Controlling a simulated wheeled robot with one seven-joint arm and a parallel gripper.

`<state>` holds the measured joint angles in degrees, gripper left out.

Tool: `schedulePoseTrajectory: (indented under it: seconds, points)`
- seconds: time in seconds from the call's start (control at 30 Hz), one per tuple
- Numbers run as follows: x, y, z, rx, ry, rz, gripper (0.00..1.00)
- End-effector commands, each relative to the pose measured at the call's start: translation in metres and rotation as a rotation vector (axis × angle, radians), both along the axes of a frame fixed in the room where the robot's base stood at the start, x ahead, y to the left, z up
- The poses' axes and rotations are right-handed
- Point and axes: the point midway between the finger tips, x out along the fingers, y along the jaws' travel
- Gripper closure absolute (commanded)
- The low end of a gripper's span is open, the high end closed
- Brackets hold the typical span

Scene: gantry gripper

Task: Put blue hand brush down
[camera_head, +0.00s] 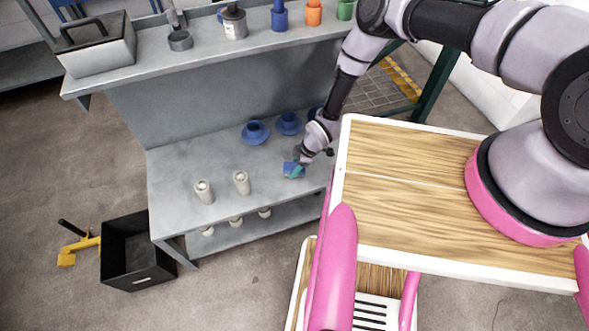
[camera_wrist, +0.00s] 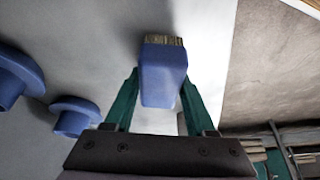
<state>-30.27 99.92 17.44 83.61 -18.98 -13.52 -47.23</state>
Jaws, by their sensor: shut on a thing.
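The blue hand brush (camera_wrist: 163,76) shows in the wrist view between the two green fingers of my gripper (camera_wrist: 158,95), its tan bristles at the far end. My gripper is shut on it. In the head view the brush (camera_head: 289,169) is small and partly hidden by my gripper (camera_head: 298,168), which is over the right part of the grey lower shelf (camera_head: 190,163). I cannot tell whether the brush touches the shelf.
Blue cups on saucers (camera_head: 255,133) stand behind my gripper on the lower shelf. Two pale cylindrical containers (camera_head: 204,192) stand at its front left. The shelf between them is clear. A black crate (camera_head: 137,262) is on the floor.

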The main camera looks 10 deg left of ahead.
Motion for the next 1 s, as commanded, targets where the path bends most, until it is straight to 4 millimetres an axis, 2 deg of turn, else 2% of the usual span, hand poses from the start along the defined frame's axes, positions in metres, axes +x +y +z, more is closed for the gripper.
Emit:
schedulePoseTrajectory:
  seconds: [0.1, 0.47, 0.5, 0.57, 0.87, 1.0]
  points:
    - [0.0002, 0.0004, -0.0102, 0.001, -0.001, 0.000, 1.00]
    - [0.0005, 0.0004, -0.0135, 0.001, -0.001, 0.001, 1.00]
    - [0.0005, 0.0004, -0.0137, 0.001, -0.001, 0.001, 0.37]
    - [0.0005, 0.0004, -0.0135, 0.001, -0.001, 0.001, 0.15]
    - [0.0005, 0.0004, -0.0131, 0.001, -0.001, 0.001, 0.15]
    - [0.0010, -0.0018, -0.0047, 0.000, 0.000, 0.001, 0.15]
